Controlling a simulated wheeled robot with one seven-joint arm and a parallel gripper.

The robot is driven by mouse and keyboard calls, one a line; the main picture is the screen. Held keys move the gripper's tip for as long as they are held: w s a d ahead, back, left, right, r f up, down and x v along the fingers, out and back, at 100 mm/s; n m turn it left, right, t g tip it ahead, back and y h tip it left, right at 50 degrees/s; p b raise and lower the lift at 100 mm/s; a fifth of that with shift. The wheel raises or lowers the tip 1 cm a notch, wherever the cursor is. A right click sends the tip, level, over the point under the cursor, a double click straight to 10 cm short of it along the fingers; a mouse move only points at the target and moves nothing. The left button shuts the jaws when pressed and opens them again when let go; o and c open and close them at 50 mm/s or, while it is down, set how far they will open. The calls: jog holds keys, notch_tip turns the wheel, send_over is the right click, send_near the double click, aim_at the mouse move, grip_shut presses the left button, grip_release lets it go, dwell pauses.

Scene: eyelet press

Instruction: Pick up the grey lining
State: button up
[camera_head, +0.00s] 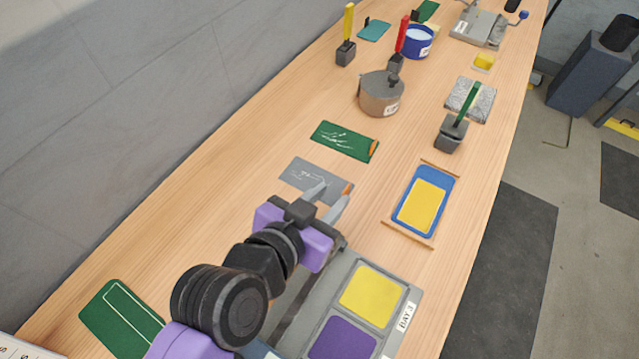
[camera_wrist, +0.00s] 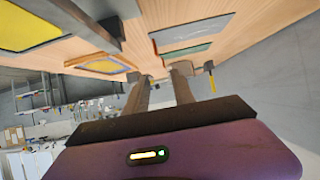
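The grey lining (camera_head: 302,174) is a flat grey card with white marks and an orange tab at its right end. It lies on the wooden bench, beyond my gripper. My gripper (camera_head: 335,190) is open, its two fingers apart and pointing at the lining's near right part near the orange tab. The fingers hide some of the lining, and I cannot tell their height above it. In the wrist view the lining (camera_wrist: 192,31) shows above the fingertips, and my gripper (camera_wrist: 158,74) has nothing visible between its fingers.
A green card (camera_head: 342,140) with an orange tab lies just beyond the lining. A blue tray (camera_head: 447,193) with a yellow panel is to the right. A grey case (camera_head: 408,313) with yellow and purple panels sits near my arm. A grey pot (camera_head: 379,97) stands farther back.

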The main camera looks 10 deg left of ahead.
aim_at(346, 189)
notch_tip(346, 189, down, 3)
jog(key=shift+w+r+b, duration=0.1)
jog(key=shift+w+b, duration=0.05)
jog(key=shift+b, duration=0.75)
jog(key=x, duration=0.2)
jog(key=p+x, duration=0.1)
jog(key=x, duration=0.1)
jog(key=p+x, duration=0.1)
jog(key=x, duration=0.1)
jog(key=shift+w+d+r, duration=0.15)
jog(key=shift+w+d, duration=0.1)
jog(key=shift+w+d+f, duration=0.15)
jog(key=shift+w+f, duration=0.25)
jog(key=shift+w, duration=0.05)
grip_shut()
